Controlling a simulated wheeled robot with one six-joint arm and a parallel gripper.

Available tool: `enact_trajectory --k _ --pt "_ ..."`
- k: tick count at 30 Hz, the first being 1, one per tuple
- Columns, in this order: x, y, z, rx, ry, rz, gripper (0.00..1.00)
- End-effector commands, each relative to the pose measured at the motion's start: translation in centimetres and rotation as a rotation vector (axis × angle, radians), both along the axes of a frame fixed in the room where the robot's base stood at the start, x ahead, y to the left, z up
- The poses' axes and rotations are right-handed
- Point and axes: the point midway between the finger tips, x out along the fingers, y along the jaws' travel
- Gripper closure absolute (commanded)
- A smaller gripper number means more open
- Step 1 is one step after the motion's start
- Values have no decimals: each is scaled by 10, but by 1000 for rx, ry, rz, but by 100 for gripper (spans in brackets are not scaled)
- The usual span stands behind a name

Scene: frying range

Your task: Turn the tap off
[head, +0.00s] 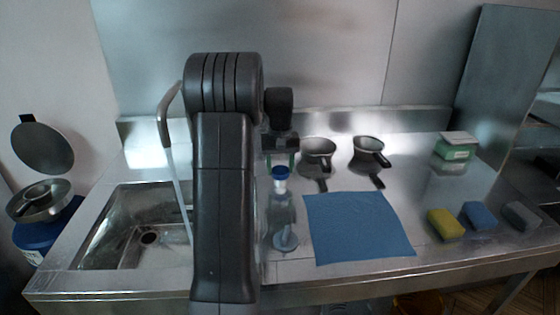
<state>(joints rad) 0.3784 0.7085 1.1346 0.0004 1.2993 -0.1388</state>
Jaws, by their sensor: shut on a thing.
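The tap's curved spout (167,115) rises at the left, behind my arm. A pale stream of water (181,200) runs from it into the steel sink (108,235). The tap's handle does not show, and my arm hides part of the tap and the sink's right side. I cannot tell whether the container touches the counter.
A blue cloth (358,228) lies right of my gripper. Yellow, blue and grey sponges (445,224) (479,215) (520,215) and a green-and-white box (456,148) are at right. A round lidded vessel (40,200) stands left.

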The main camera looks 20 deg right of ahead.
Motion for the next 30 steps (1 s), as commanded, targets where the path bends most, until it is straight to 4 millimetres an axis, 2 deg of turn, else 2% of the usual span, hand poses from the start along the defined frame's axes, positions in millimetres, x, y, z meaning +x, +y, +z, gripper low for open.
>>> enact_trajectory --k 13,30 --pt "0 -1 1 -1 -1 -279 73" --pt "0 -2 1 -1 -3 -346 73"
